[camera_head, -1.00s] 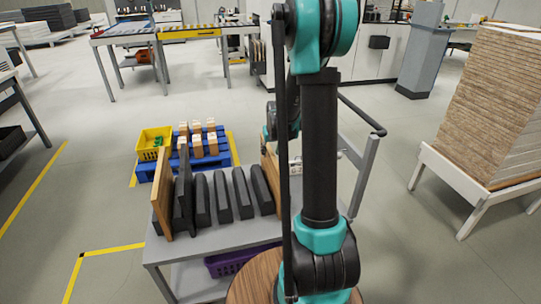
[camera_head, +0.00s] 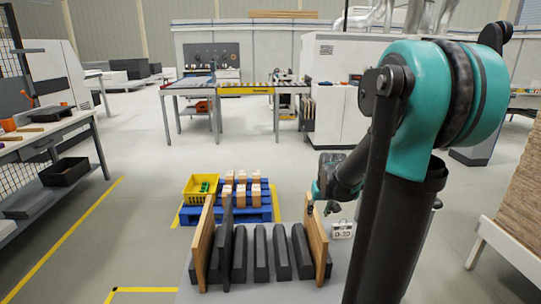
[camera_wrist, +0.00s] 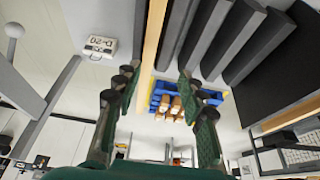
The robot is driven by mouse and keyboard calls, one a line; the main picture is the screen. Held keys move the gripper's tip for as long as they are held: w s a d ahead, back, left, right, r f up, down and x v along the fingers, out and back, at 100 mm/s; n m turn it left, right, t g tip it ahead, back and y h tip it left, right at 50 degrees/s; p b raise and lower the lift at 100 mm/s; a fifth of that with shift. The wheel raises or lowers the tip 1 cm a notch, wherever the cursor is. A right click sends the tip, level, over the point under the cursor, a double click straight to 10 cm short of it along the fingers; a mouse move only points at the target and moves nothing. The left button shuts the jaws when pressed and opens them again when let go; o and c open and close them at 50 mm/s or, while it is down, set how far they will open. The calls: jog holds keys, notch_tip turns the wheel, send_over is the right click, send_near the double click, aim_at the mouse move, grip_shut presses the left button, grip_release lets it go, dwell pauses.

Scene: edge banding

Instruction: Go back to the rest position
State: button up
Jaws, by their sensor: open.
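My gripper (camera_wrist: 157,85) is open, with its two green and black fingers apart in the wrist view. The fingers seem to hold nothing. The edge of a wooden board (camera_wrist: 153,40) shows in the gap between them, and I cannot tell how far beyond the tips it stands. In the head view my forearm reaches down toward the right-hand wooden board (camera_head: 316,238) of a rack of dark grey blocks (camera_head: 281,255). The gripper is small there, near that board's top, and its fingers are hard to make out.
A second wooden board (camera_head: 203,245) stands at the rack's left end. Behind are a blue pallet (camera_head: 236,215) with wooden pieces and a yellow basket (camera_head: 199,187). A workbench (camera_head: 50,138) is at left. A stack of boards (camera_head: 524,190) is at right. Open floor lies between.

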jog(key=s+a+f, duration=0.1)
jog(key=s+f, duration=0.2)
jog(key=s, duration=0.7)
jog(key=s+a+f, duration=0.2)
jog(key=s+f, duration=0.1)
jog(key=s, duration=0.7)
jog(key=shift+s+a, duration=0.15)
jog(key=shift+s, duration=0.15)
jog(key=shift+a+r, duration=0.1)
jog(key=shift+c, duration=0.9)
